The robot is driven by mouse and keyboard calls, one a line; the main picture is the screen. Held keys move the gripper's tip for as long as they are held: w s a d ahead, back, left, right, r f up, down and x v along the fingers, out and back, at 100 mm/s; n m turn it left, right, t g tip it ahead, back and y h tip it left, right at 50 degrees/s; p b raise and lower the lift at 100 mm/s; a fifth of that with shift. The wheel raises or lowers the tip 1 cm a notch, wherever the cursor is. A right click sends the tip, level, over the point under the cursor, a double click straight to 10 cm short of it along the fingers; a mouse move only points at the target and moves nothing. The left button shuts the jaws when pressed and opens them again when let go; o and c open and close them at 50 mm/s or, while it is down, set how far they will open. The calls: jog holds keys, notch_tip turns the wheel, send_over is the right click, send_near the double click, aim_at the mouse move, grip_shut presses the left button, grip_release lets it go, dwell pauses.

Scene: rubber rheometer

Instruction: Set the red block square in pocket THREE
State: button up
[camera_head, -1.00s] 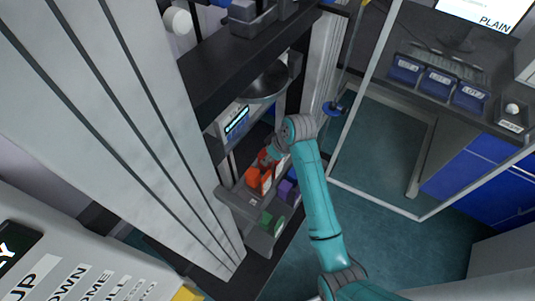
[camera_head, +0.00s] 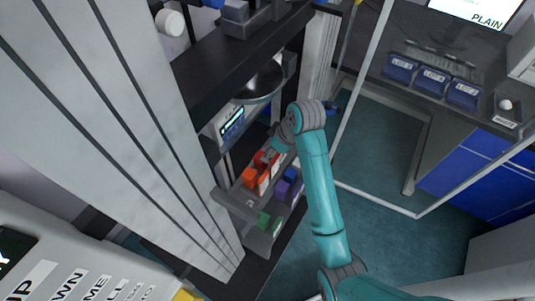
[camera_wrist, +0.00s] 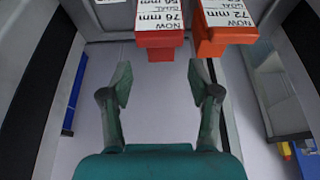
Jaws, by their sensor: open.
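In the wrist view a red block (camera_wrist: 160,38) stands ahead of my gripper (camera_wrist: 162,84), with a white label on top reading NOW 76 mm. A more orange block (camera_wrist: 224,38) stands to its right, labelled NOW 72 mm. My gripper is open, with nothing between its fingers, and the red block lies beyond the fingertips. In the head view an orange-red block (camera_head: 250,178) shows on the lower shelf. My gripper (camera_head: 270,153) is there beside the blocks and partly covers them. I cannot make out a pocket marked THREE.
Purple (camera_head: 282,188) and green (camera_head: 263,219) blocks lie on the lower tiers. A display box (camera_head: 231,122) and a dark round pan (camera_head: 262,82) sit on the shelf above. Labelled blue bins (camera_head: 432,80) stand on the desk at right. Open floor lies between.

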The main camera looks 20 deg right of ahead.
jog(key=shift+v, duration=2.75)
jog(key=shift+s, duration=0.1)
